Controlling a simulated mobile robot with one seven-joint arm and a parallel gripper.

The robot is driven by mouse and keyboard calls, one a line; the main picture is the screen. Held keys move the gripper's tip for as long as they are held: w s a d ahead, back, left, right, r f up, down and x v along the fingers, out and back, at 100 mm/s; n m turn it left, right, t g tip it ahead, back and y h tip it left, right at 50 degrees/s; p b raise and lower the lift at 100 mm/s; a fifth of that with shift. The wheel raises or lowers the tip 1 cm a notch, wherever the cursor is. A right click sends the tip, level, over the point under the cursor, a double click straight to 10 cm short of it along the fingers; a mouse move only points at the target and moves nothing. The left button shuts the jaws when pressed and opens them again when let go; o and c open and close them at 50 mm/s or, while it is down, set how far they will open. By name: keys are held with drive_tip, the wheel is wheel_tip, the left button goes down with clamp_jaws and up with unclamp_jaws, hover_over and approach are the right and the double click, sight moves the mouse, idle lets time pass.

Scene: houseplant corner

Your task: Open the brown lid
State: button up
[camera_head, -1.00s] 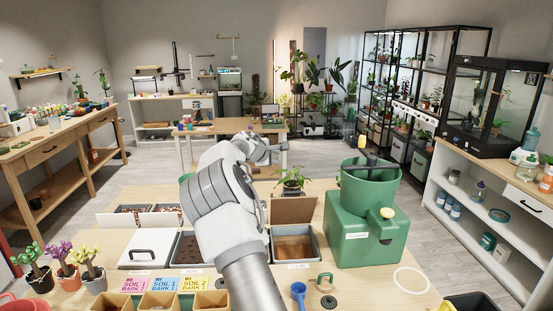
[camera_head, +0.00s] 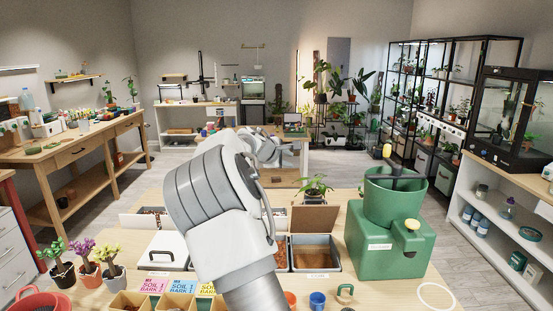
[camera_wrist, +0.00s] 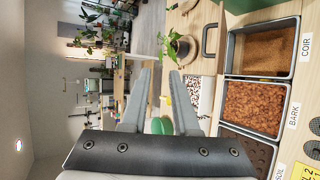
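A flat brown lid (camera_head: 315,218) stands raised at the back edge of the coir bin (camera_head: 314,254); the brown coir inside is exposed. The wrist view shows the lid (camera_wrist: 192,22) beyond the coir bin (camera_wrist: 266,50), with a dark handle (camera_wrist: 209,40). A white lid (camera_head: 163,253) with a black handle lies flat on a bin further left. My gripper (camera_wrist: 161,75) is open, with nothing between its fingers. It is held up in the air, apart from the lid. In the head view the fingers cannot be made out, and my arm hides part of the bins.
A green machine (camera_head: 388,245) stands right of the coir bin. A potted plant (camera_head: 315,187) is behind the lid. Three small potted plants (camera_head: 87,264) stand at the left. Blue cup (camera_head: 317,300) and small wooden boxes are at the front. The bark bin (camera_wrist: 262,106) is beside the coir.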

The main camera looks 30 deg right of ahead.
drive_tip(key=v, duration=0.8)
drive_tip(key=shift+s+a+b, duration=0.15)
drive_tip(key=shift+b, duration=0.3)
drive_tip(key=shift+r, duration=0.15)
